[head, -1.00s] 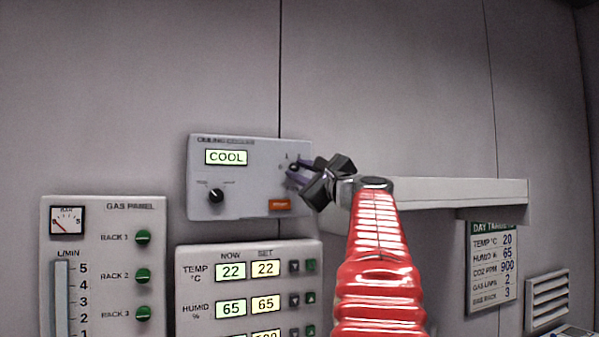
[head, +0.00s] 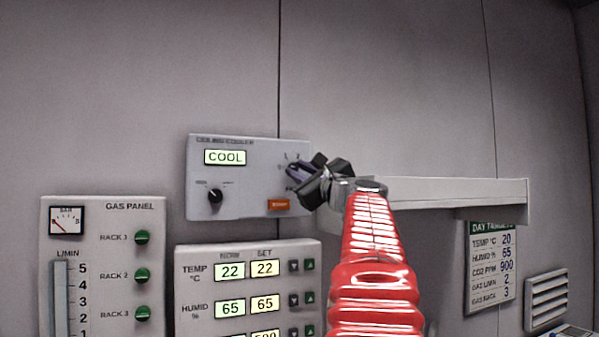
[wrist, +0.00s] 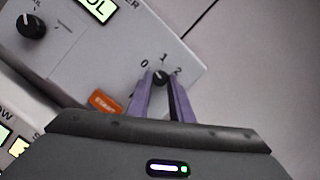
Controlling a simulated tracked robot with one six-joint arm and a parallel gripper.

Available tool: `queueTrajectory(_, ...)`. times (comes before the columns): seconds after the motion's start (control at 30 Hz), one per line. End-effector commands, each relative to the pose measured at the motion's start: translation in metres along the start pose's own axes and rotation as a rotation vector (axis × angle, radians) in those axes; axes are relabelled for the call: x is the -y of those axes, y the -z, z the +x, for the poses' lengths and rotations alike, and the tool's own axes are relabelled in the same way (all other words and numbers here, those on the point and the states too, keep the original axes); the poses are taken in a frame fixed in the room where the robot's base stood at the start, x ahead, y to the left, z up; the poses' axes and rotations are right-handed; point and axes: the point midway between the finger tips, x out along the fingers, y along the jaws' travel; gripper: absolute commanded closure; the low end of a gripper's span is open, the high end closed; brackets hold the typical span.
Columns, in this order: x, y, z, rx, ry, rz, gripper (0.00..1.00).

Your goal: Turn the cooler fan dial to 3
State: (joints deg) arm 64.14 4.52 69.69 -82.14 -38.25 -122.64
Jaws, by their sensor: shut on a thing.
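The ceiling cooler panel (head: 235,178) hangs on the wall left of my arm, its display (head: 225,157) reading COOL. The small dark fan dial (wrist: 160,77) is at the panel's right side, with 0, 1 and 2 printed around it in the wrist view. My gripper (wrist: 161,83) is shut on this dial, one purple finger on each side. The dial's pointer is too small to read surely. Any 3 mark is hidden by the right finger.
An orange START button (wrist: 104,102) sits just left of the fingers. A second black knob (head: 215,196) is at the panel's left. A climate panel (head: 249,251) is below, a gas panel (head: 103,260) lower left. A pale shelf (head: 450,190) juts out at right.

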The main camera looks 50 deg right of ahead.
Motion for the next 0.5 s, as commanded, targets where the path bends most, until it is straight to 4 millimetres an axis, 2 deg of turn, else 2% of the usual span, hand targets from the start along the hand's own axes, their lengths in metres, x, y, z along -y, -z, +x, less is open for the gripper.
queueTrajectory(0.5, -0.0071, -0.0029, 0.0018, -0.038, 0.134, 0.439, 1.00)
